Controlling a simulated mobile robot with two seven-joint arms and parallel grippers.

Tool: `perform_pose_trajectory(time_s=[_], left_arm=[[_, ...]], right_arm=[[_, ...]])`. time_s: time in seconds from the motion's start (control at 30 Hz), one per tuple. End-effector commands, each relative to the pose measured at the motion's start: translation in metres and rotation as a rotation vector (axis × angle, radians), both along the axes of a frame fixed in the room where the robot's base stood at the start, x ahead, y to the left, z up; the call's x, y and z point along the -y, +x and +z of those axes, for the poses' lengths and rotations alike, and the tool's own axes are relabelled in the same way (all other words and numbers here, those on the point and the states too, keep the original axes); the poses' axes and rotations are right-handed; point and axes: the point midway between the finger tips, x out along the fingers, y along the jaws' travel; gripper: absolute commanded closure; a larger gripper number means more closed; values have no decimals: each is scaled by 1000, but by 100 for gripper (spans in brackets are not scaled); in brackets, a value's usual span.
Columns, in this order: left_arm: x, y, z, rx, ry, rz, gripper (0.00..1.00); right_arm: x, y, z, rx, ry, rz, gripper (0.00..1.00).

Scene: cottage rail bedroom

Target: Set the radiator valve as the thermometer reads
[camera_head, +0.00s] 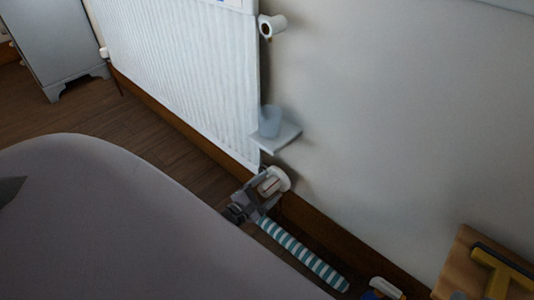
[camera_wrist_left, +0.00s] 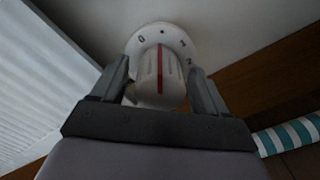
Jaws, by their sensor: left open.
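The white radiator valve (camera_head: 281,178) sits low by the wall at the radiator's right end. In the left wrist view its knob (camera_wrist_left: 157,77) carries a red line pointing up toward a dot on the round white dial (camera_wrist_left: 150,35). A 0 stands left of the dot and small figures stand to its right. My left gripper (camera_head: 268,188) is open at the valve, and in the wrist view its fingers (camera_wrist_left: 160,85) stand either side of the knob. I cannot tell whether they touch it. I cannot make out a thermometer or its reading. My right gripper is out of view.
The white ribbed radiator (camera_head: 190,75) runs along the wall. A small shelf (camera_head: 286,137) with a translucent cup (camera_head: 270,121) juts out above the valve. A white roll (camera_head: 272,26) is higher up. A teal-striped tube (camera_head: 305,258) lies below right. A wooden board (camera_head: 455,262) is lower right.

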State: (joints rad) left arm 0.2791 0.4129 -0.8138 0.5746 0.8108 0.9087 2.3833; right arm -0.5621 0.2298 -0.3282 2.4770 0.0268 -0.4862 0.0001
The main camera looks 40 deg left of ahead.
Motion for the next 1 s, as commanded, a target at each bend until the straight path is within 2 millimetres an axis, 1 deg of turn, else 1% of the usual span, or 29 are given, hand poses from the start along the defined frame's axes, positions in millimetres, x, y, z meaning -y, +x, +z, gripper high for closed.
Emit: perform_pose_trajectory(time_s=[0.17,0.2,0.27,0.3,0.33,0.67,0.87,1.0], left_arm=[[0,0,0,0,0,0,26],[0,0,0,0,0,0,39],[0,0,0,0,-1,0,58],[0,0,0,1,0,-1,71],[0,0,0,1,0,-1,81],[1,0,0,3,28,-1,81],[1,0,0,11,125,0,81],[1,0,0,20,232,1,81]], right_arm=[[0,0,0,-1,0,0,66],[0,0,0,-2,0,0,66],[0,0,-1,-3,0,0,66],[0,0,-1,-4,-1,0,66],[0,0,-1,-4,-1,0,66],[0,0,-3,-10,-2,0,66],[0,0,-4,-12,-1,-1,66],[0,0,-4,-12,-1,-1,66]])
